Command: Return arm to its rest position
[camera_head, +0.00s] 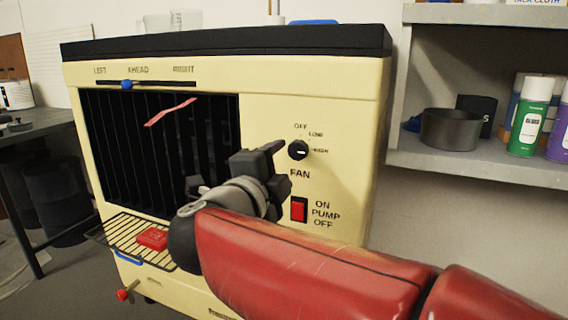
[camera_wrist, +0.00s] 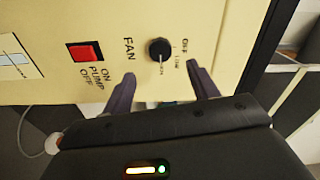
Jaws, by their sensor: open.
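My red arm (camera_head: 310,265) reaches in from the lower right in the head view, in front of a cream cooler unit (camera_head: 340,115). My gripper (camera_head: 262,160) is at the cooler's front, near the fan knob (camera_head: 298,150). In the wrist view its two fingers (camera_wrist: 160,88) are spread apart with nothing between them, and the black fan knob (camera_wrist: 159,50) shows beyond them. The red pump switch (camera_wrist: 85,51) is left of the knob there; in the head view the switch (camera_head: 298,209) is below it.
A wire shelf (camera_head: 125,228) with a red block (camera_head: 152,239) juts from the cooler's lower left front. A grey shelf (camera_head: 450,163) with a pot (camera_head: 450,130) and spray cans (camera_head: 530,115) stands at the right. A dark table (camera_head: 45,121) is at the left.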

